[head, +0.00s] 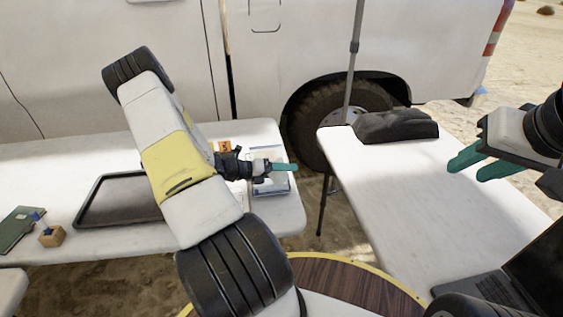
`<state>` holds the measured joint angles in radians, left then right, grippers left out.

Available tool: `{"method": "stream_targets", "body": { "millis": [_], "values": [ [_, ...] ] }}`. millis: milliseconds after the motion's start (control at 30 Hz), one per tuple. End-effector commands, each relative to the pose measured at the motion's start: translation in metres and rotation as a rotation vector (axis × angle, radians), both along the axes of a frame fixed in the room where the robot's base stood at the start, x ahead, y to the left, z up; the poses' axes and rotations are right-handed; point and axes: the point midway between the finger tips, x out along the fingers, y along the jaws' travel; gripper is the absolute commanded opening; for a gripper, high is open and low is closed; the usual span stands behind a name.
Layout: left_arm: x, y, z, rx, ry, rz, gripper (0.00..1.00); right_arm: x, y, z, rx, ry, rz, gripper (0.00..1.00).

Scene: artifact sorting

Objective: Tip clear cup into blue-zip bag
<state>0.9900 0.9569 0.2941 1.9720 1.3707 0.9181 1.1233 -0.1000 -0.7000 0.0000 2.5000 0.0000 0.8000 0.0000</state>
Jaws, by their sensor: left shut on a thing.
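My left gripper (286,167), with teal fingers, reaches over the right end of the left table. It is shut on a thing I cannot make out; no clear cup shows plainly. A pale, partly see-through flat item with bluish edges (270,187) lies on the table beneath and around the fingers. It may be the blue-zip bag, but my gripper and arm cover part of it. My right gripper (482,164) is open and empty above the right table, its two teal fingers apart.
The left table (285,215) holds a dark tray (112,205), a wooden block with a blue-topped item (51,236), a green book (18,229) and an orange label (220,146). The right table (400,190) holds a dark cloth-like object (395,126) and a laptop (535,265). A white vehicle stands behind.

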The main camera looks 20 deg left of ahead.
Motion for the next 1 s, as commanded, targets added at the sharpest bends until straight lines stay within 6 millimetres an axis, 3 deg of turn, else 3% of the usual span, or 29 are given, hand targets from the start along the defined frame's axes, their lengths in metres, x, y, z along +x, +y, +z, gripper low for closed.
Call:
{"method": "stream_targets", "body": {
  "millis": [1000],
  "values": [
    [0.0005, 0.0009, 0.0076, -0.120, 0.065, 0.000, 0.23, 0.0000, 0.0000, 0.0000, 0.000, 0.000, 0.000, 0.36]
  ]
}}
